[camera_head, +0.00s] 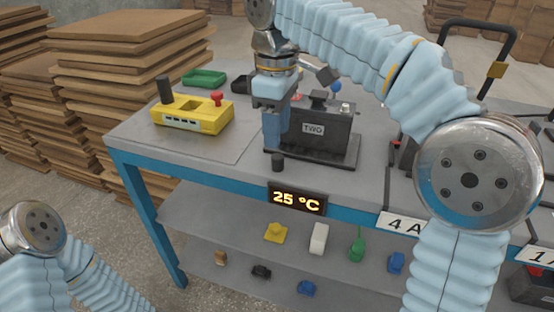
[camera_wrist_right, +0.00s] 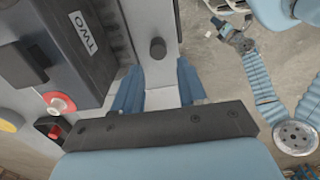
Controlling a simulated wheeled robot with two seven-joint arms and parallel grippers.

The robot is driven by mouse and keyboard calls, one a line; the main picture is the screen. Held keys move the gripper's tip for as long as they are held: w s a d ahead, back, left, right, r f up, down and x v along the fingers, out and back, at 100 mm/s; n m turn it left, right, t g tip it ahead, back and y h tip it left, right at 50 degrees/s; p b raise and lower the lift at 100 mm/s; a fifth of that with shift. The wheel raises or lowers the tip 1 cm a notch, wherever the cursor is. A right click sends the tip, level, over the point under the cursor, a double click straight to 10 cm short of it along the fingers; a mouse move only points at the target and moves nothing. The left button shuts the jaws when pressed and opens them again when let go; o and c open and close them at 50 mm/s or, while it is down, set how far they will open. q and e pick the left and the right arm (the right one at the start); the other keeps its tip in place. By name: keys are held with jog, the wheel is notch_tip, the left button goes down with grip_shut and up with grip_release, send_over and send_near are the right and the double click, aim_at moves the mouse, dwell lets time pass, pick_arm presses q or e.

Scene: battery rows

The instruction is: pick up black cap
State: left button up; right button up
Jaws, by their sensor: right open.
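The black cap (camera_head: 278,161) is a small dark cylinder standing upright on the grey table top, close to the front edge. It also shows in the right wrist view (camera_wrist_right: 158,48), just past the gap between my blue fingers. My right gripper (camera_head: 275,135) points down just above and behind the cap; its jaws (camera_wrist_right: 158,85) are open and empty. The fingers do not visibly touch the cap. Part of my left arm shows in the wrist view, and its small gripper end (camera_wrist_right: 222,25) is too unclear to read.
The black battery marked TWO (camera_head: 335,130) stands on a dark tray just right of my right gripper. A yellow device (camera_head: 195,113) with a black post and red knob sits to the left. A green tray (camera_head: 204,78) lies behind. Stacked boards (camera_head: 125,60) stand left of the table.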

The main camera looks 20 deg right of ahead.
aim_at(278, 156)
notch_tip(278, 156, down, 7)
jog(key=shift+d+b, duration=0.1)
jog(key=shift+b, duration=0.45)
grip_shut()
